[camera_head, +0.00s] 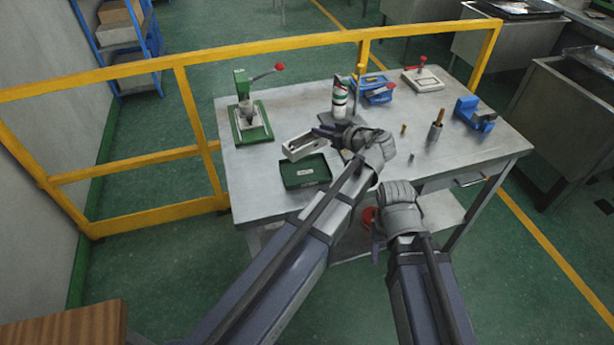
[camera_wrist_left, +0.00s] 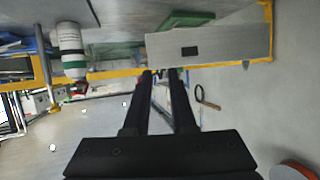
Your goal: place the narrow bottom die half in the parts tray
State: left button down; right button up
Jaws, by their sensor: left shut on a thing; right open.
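My left gripper (camera_head: 322,131) is over the left part of the worktable and shut on a pale grey block, the die half (camera_head: 301,147). In the left wrist view this block (camera_wrist_left: 225,46) is a long flat grey piece with a dark rectangular opening, at the fingertips (camera_wrist_left: 160,73). In the head view the die half is tilted just behind a dark green tray (camera_head: 304,181) with a small white label, which looks like the parts tray. Whether they touch is unclear. My right gripper (camera_head: 378,236) is open, low at the table's front edge; its fingers are hard to make out.
On the worktable (camera_head: 460,155) stand a green press (camera_head: 249,115) with a red-knobbed lever, a white-and-green bottle (camera_head: 340,100), blue fixtures (camera_head: 372,88), a blue vise (camera_head: 475,114) and a small pot with a tool (camera_head: 435,132). A yellow railing (camera_head: 185,70) runs behind.

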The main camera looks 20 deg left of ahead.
aim_at(322, 146)
pick_arm(q)
jog(key=shift+f+b, duration=3.05)
jog(key=shift+b, duration=0.05)
notch_tip(322, 146, down, 4)
jog(key=b, duration=0.4)
jog(key=shift+r, duration=0.2)
jog(key=shift+f, duration=0.15)
jog(key=c, duration=0.7)
grip_release()
jog(key=shift+c, duration=0.2)
jog(key=shift+r+p, duration=0.2)
jog(key=shift+p, duration=0.1)
